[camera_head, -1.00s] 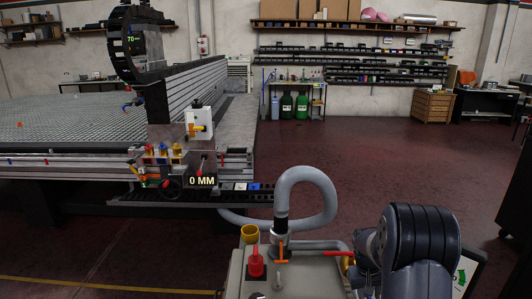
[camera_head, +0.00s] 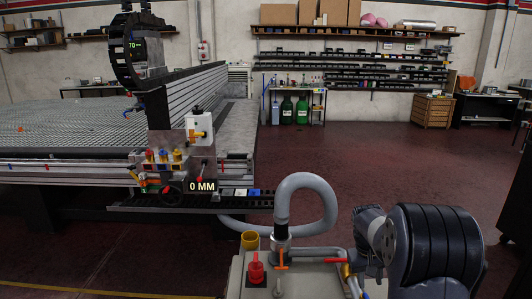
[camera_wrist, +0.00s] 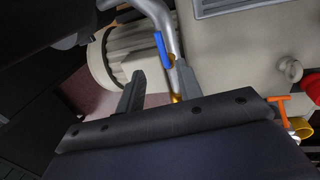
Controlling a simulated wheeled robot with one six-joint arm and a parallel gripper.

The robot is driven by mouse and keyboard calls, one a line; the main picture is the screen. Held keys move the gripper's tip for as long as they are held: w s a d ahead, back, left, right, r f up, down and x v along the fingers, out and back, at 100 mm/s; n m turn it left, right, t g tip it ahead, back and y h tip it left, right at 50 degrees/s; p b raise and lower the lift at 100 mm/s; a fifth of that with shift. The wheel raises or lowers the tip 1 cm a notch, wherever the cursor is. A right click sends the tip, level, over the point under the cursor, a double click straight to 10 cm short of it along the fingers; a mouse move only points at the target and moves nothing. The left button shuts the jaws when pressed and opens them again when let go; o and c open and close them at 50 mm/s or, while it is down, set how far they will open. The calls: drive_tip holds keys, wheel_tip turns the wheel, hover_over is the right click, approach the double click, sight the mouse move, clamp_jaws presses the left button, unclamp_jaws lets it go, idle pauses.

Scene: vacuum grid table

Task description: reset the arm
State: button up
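My gripper (camera_wrist: 158,80) shows in the wrist view with its two dark fingers apart and nothing between them. Behind the fingers are a beige motor-like cylinder (camera_wrist: 110,58), a grey pipe with a blue lever (camera_wrist: 161,50), and a beige housing (camera_wrist: 235,50). In the head view my arm is folded at the lower right, with a large dark ribbed joint in front. The gripper itself cannot be made out there.
A beige pump unit (camera_head: 305,280) with a grey hose (camera_head: 325,190), red knob (camera_head: 256,268) and orange valve handle (camera_head: 281,254) stands close to the arm. The vacuum grid table (camera_head: 60,125) is at left. Open floor (camera_head: 400,160) lies beyond.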

drive_tip(key=f, duration=0.3)
drive_tip(key=d+f, duration=0.1)
drive_tip(key=f, duration=0.2)
drive_tip(key=d+f, duration=0.1)
drive_tip(key=f, duration=0.2)
drive_tip(key=shift+f+b, duration=0.35)
drive_tip(key=shift+w+a+r+m, duration=0.1)
drive_tip(key=shift+a+m, duration=0.25)
drive_tip(key=shift+m, duration=0.35)
drive_tip(key=shift+w+a+r+m, duration=0.1)
drive_tip(key=shift+a+m, duration=0.2)
drive_tip(key=shift+m, duration=0.4)
drive_tip(key=shift+g, duration=0.3)
